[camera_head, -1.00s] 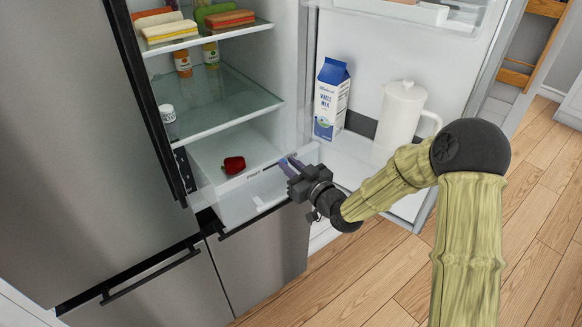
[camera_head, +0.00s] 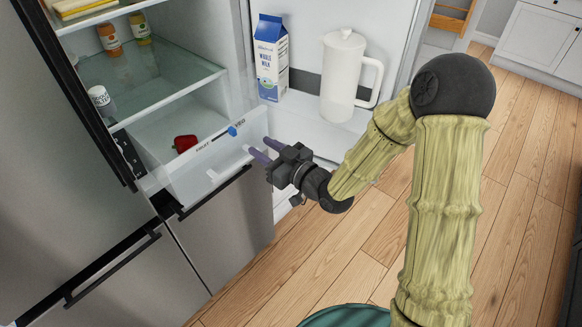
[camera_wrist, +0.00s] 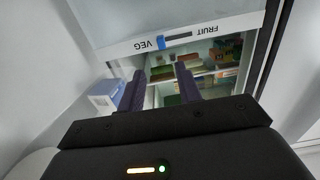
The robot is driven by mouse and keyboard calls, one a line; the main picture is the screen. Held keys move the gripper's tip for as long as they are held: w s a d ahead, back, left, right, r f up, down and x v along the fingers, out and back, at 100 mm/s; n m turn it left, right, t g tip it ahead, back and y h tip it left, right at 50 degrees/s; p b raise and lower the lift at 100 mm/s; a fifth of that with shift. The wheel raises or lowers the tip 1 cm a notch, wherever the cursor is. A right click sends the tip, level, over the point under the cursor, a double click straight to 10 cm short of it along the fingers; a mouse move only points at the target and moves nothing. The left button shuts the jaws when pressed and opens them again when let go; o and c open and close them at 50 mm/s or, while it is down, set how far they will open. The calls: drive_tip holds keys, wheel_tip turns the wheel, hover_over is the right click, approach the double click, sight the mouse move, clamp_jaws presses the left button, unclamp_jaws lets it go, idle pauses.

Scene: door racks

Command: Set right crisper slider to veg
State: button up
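The crisper drawer (camera_head: 215,172) is a clear bin low in the open fridge, and its front rim carries the labels FRUIT and VEG. A blue slider knob (camera_head: 232,131) sits on the rim at the VEG end of its dark slot. The wrist view, with the labels upside down, also shows the blue knob (camera_wrist: 161,43) beside VEG. My gripper (camera_head: 259,149) is open and empty, its purple fingers pointing toward the drawer front, apart from the knob and to its right. The spread fingers also show in the wrist view (camera_wrist: 160,80).
A red pepper (camera_head: 185,143) lies in the drawer. A milk carton (camera_head: 271,58) and a white pitcher (camera_head: 342,75) stand in the open door (camera_head: 310,120), near my arm. Jars stand on the shelves. Wooden floor (camera_head: 500,220) is free to the right.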

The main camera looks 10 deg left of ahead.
drive_tip(key=b+v, duration=0.8)
drive_tip(key=b, duration=0.2)
drive_tip(key=shift+d, duration=0.15)
drive_tip(key=shift+s, duration=0.1)
idle(0.5)
